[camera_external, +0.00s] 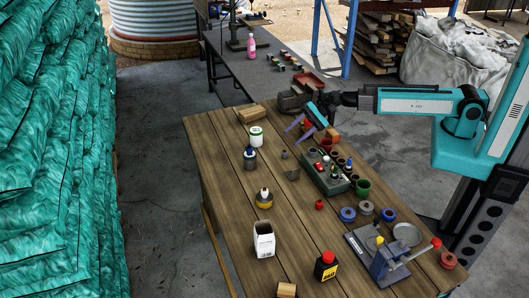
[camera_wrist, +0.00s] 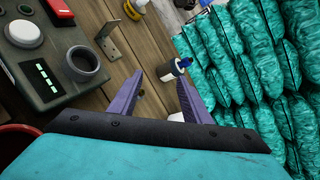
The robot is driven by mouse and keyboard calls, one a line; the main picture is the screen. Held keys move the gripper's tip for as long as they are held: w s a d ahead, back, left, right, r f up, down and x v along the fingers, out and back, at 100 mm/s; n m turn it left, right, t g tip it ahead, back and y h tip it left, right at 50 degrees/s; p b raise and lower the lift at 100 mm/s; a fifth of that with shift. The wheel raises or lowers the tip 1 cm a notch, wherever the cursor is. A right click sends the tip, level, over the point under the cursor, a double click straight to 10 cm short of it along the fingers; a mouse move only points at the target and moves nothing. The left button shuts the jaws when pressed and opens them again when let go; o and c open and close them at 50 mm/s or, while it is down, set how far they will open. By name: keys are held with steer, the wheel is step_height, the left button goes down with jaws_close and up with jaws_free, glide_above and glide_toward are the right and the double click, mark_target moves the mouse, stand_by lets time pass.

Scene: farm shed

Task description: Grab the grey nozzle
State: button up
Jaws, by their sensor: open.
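The small grey nozzle (camera_external: 284,155) stands on the wooden table beside a metal bracket (camera_external: 292,172). In the wrist view a small dark piece that looks like the nozzle (camera_wrist: 140,94) shows beside the left finger, partly hidden by it. My gripper (camera_external: 292,136) is open and empty, above the table and just beyond the nozzle. Its purple fingers also show spread apart in the wrist view (camera_wrist: 161,76). The nozzle lies between the finger lines there, nearer the left finger. I cannot tell the exact height gap.
A blue-capped bottle (camera_wrist: 175,68) stands close to the right fingertip. A green-lidded white tub (camera_external: 256,136) and a wooden block (camera_external: 251,114) stand to the left. A dark control box (camera_external: 325,178) with buttons sits right of the nozzle. Bare table lies between nozzle and bottle.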

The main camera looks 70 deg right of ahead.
mark_target(285, 150)
steer(key=s+d+f+m, duration=0.1)
steer(key=d+m, duration=0.1)
steer(key=m, duration=0.1)
steer(key=s+d+f+m+p, duration=0.1)
steer(key=d+m, duration=0.1)
steer(key=m, duration=0.1)
steer(key=s+d+f+m+t+p, duration=0.1)
steer(key=d+m, duration=0.1)
steer(key=m, duration=0.1)
steer(key=shift+s+d, duration=0.3)
steer(key=shift+d, duration=0.1)
steer(key=shift+s+d+f+m, duration=0.1)
steer(key=shift+d+f+m, duration=0.15)
steer(key=shift+d+m, duration=0.25)
steer(key=shift+a, duration=0.1)
steer(key=shift+w+a+f+b, duration=0.25)
steer(key=shift+a+f+b, duration=0.1)
steer(key=shift+b, duration=1.05)
steer(key=b, duration=0.3)
steer(key=w+a+b, duration=0.1)
steer(key=b, duration=0.2)
steer(key=shift+a+f+h+b, duration=0.25)
steer(key=shift+f+h+b, duration=0.05)
